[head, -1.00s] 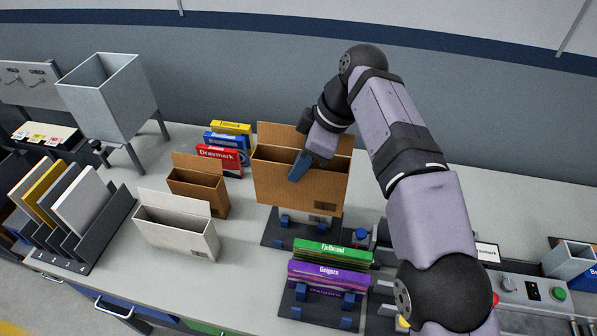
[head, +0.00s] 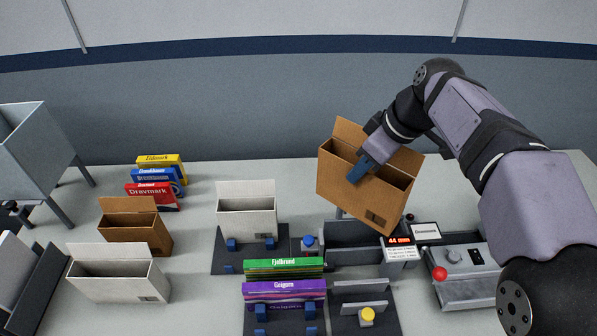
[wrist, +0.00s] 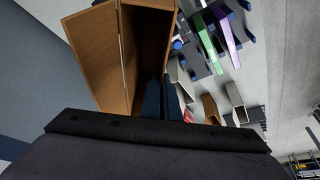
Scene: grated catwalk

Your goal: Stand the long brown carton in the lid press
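The long brown carton (head: 362,183) is open at the top, its flap standing up. My gripper (head: 360,172) is shut on the near wall of this carton and holds it in the air, tilted down to the right. In the wrist view the carton (wrist: 148,50) is seen along its open inside, with the dark fingers (wrist: 160,98) at its wall. A dark open trough (head: 345,238) lies below the carton, beside a small display reading 44. No label shows which fixture is the lid press; this trough may be it.
A white carton (head: 246,219) stands on a dark base with blue clamps. Green (head: 283,268) and purple (head: 285,291) boxes stand in front. A small brown carton (head: 136,229) and white carton (head: 117,278) are left. A control box (head: 462,268) stands right of the trough.

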